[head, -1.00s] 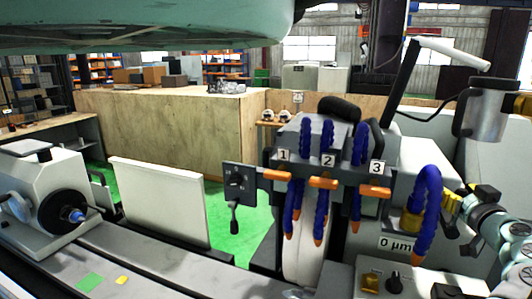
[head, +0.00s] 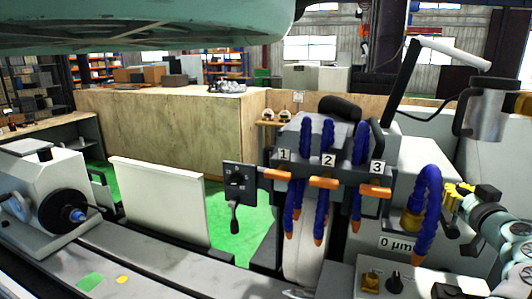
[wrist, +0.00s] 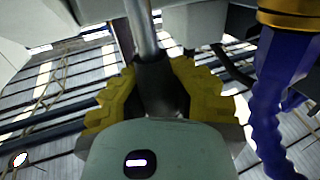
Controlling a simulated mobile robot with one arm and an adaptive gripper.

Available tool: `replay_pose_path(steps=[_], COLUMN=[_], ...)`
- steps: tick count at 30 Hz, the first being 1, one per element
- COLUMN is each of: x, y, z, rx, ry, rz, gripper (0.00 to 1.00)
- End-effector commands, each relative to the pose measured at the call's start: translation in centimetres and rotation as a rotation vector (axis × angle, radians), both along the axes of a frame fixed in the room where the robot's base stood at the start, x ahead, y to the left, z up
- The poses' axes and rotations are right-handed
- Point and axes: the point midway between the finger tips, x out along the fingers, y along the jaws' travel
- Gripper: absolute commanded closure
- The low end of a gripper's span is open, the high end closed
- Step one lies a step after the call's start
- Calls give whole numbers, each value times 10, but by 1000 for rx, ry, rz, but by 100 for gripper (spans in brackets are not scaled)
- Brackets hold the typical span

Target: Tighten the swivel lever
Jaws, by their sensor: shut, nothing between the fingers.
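My gripper (head: 455,194), with yellow fingers, is at the right of the head view, just right of a blue hose (head: 427,205). In the wrist view my gripper (wrist: 160,90) is seen from behind its body. A metal rod with a dark grip (wrist: 153,78) shows between its yellow fingers; it looks like the swivel lever, but I cannot tell whether the fingers touch it. The fingers are shut with nothing held. In the head view this rod is not clearly visible. A different dark lever (head: 234,214) hangs down from a plate left of the hoses.
The hose and its brass collar (wrist: 290,20) are close to the right of my gripper in the wrist view. Numbered orange-handled valves and more hoses stand left of it. A control panel (head: 390,279) is below. A grey cylinder (head: 488,110) is above.

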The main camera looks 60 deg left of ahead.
Motion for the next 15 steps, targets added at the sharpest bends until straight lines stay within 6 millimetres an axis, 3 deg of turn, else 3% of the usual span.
replay_pose_path(steps=[15], x=[-12], y=[18], z=[-9], rx=[-178], ry=[-127], rz=[6], gripper=[100])
